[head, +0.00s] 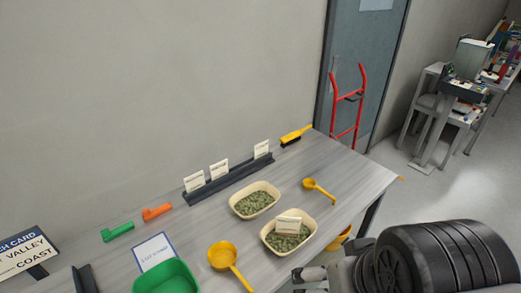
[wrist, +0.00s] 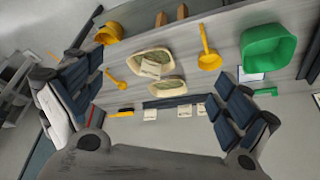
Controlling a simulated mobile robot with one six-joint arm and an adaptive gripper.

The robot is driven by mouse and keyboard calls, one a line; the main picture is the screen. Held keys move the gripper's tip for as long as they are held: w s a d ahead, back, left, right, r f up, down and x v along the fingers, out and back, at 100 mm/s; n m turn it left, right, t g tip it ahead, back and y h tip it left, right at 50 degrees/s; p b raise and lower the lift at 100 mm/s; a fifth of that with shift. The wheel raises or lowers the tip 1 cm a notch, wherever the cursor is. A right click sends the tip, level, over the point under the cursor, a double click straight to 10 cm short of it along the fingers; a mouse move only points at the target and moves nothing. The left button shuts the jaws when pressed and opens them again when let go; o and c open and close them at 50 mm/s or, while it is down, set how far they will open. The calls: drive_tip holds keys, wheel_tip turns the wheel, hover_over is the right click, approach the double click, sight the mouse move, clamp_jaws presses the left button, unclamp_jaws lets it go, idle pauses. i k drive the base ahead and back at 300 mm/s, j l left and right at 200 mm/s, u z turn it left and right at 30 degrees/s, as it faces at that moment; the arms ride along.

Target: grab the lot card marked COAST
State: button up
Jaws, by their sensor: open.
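Several white lot cards are in the head view, and their print is too small to read, so I cannot tell which is COAST. Three stand in a dark rack (head: 230,180): a left card (head: 194,181), a middle card (head: 219,169) and a right card (head: 261,149). Another card (head: 288,224) rests on the pellets in the nearer cream tub (head: 312,243); it also shows in the wrist view (wrist: 151,69). My gripper (wrist: 157,72) is open and empty, its fingers spread, with the tubs and rack in view between them. In the head view it is partly cut off at the bottom.
A second cream tub (head: 233,205) holds green pellets. Yellow scoops (head: 222,256) (head: 318,188), a green bin (head: 165,279), a blue-edged sheet (head: 154,251), orange and green tools and a yellow brush (head: 296,136) share the table. A sign (head: 28,256) reads VALLEY and COAST.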

sight(260, 149)
drive_tip(key=u, duration=0.35)
drive_tip(key=i+l+u, duration=0.3)
drive_tip(key=l, duration=0.35)
drive_tip(key=i+l+u, duration=0.15)
drive_tip(key=l, duration=0.2)
drive_tip(key=i+l+u, duration=0.1)
drive_tip(key=l, duration=0.3)
drive_tip(key=i+l+u, duration=0.15)
drive_tip(key=l, duration=0.25)
drive_tip(key=i+l+u, duration=0.15)
drive_tip(key=l, duration=0.6)
drive_tip(key=i, duration=0.05)
